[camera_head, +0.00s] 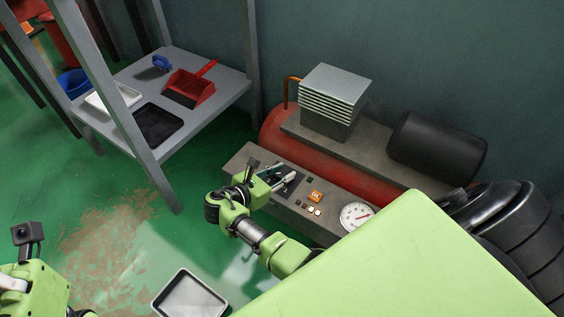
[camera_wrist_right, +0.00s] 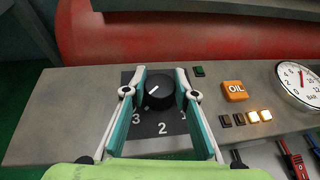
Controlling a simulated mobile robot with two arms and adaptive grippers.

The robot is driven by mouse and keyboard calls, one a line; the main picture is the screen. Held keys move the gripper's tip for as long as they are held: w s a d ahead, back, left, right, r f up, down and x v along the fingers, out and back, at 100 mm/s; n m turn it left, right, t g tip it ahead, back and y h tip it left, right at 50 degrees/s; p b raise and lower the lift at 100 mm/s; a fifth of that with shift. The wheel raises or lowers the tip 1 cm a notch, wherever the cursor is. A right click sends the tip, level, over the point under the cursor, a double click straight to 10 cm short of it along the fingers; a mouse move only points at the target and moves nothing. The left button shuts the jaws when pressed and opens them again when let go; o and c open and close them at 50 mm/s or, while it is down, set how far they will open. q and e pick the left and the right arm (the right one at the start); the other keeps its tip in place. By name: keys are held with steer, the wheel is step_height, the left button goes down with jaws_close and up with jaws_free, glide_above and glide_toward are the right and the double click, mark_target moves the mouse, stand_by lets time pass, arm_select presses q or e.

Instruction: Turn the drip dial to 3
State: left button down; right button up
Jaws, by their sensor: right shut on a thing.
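The drip dial (camera_wrist_right: 159,92) is a round black knob with a white pointer line, on a dark plate (camera_wrist_right: 172,124) with white figures 3, 2 and 1. In the right wrist view, the line slants from upper right to lower left, with its lower-left end toward the 3 side. My right gripper (camera_wrist_right: 161,80) is shut on the dial, one finger on each side. In the head view the right gripper (camera_head: 281,180) is at the left part of the grey panel (camera_head: 240,160), and it hides most of the dial. My left arm shows at the lower left; its fingers are not seen.
Right of the dial are an orange OIL button (camera_wrist_right: 235,91), small lamps (camera_wrist_right: 252,117), some lit, and a pressure gauge (camera_wrist_right: 300,83). A red tank (camera_head: 290,140) lies behind. A shelf (camera_head: 222,98) with a red dustpan (camera_head: 188,87) stands left. A tray (camera_head: 190,298) is below.

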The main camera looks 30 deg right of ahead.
mark_target(282, 173)
steer(key=shift+m+g, duration=0.3)
steer(key=o, duration=1.1)
steer(key=shift+r, duration=0.1)
step_height(282, 173, up, 10)
steer(key=shift+f, duration=0.15)
stand_by(0.3)
